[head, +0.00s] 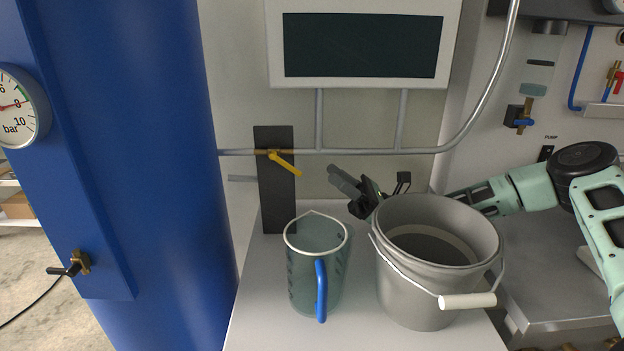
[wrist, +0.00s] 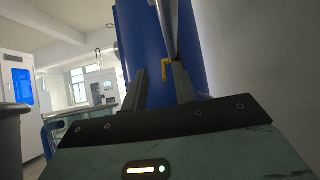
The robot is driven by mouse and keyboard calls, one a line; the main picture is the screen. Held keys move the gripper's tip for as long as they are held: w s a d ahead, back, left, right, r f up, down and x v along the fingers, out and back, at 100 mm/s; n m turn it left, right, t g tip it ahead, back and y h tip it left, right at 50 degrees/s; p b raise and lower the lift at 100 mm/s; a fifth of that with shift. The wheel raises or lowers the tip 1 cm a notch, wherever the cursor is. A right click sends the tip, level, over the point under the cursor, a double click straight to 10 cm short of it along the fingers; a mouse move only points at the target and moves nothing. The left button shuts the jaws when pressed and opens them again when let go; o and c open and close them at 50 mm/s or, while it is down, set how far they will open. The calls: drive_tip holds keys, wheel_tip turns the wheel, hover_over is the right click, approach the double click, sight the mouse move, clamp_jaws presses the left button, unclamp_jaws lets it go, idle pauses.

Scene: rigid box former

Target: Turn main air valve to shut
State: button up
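The main air valve has a yellow lever (head: 285,163) on a horizontal grey pipe (head: 350,151), in front of a dark upright plate (head: 277,205). The lever slants down to the right from its pivot, at an angle to the pipe. In the wrist view the yellow lever (wrist: 167,68) shows beyond the fingers, near the right one. My gripper (head: 345,180) is right of the lever and a little lower in the head view, apart from it. Its two fingers (wrist: 159,72) are spread with nothing between them. Part of my gripper and wrist is hidden behind the bucket.
A grey bucket (head: 400,285) with a white handle grip stands in front of my wrist. A clear jug (head: 310,270) with a blue handle stands below the valve. A blue tank (head: 165,170) is at left. A dark-screened panel (head: 365,45) hangs above the pipe.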

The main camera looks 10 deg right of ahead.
drive_tip(key=d, duration=0.2)
drive_tip(key=s+d, duration=0.1)
drive_tip(key=d, duration=0.2)
drive_tip(key=shift+s+d, duration=0.1)
drive_tip(key=shift+d, duration=0.25)
